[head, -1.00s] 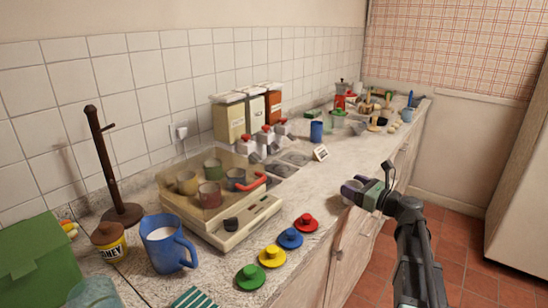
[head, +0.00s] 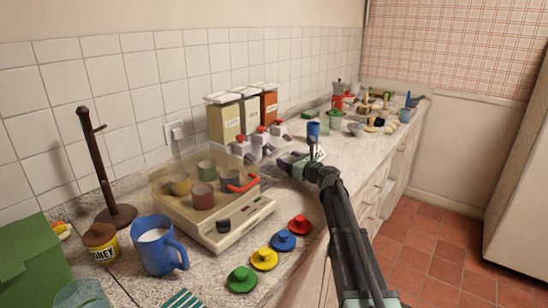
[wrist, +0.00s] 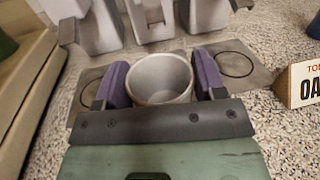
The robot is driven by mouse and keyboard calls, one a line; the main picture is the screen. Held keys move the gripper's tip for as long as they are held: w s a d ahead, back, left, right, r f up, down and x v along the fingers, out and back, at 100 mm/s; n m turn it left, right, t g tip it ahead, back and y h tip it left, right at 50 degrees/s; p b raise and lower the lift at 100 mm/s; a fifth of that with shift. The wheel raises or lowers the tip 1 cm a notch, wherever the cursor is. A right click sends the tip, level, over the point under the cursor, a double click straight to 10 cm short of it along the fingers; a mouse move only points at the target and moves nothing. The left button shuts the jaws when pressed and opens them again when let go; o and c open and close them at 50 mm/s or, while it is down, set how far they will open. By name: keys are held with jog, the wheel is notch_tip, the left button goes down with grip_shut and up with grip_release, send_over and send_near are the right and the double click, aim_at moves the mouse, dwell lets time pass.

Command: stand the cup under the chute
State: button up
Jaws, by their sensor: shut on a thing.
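My gripper (head: 292,160) is shut on a light grey cup (wrist: 162,80), its purple pads on both sides. The cup is upright and looks empty. In the wrist view it is just in front of the middle grey chute (wrist: 152,18), between the left chute (wrist: 95,28) and right chute (wrist: 207,14). A grey plate (wrist: 236,62) with ring marks lies under the chutes. I cannot tell whether the cup touches it. In the head view my gripper hides most of the cup. Three canisters (head: 224,122) stand behind the red-knobbed chutes (head: 262,139).
A small card sign (wrist: 306,82) stands right of the plate. A clear-lidded case (head: 205,200) with several cups is at the left. A blue cup (head: 313,131) stands beyond my gripper. Coloured lids (head: 264,259), a blue jug (head: 158,247) and a honey jar (head: 102,243) are nearer.

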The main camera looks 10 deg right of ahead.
aim_at(283, 157)
jog(key=shift+w+a, duration=0.3)
jog(key=shift+w, duration=0.15)
jog(key=x, duration=0.5)
jog(key=shift+w, duration=0.1)
jog(key=shift+f+b, duration=0.45)
jog(key=shift+f, duration=0.05)
jog(key=shift+r, duration=0.2)
jog(key=shift+f, duration=0.25)
jog(key=o, duration=1)
jog(key=shift+r, duration=0.1)
jog(key=shift+c, duration=0.2)
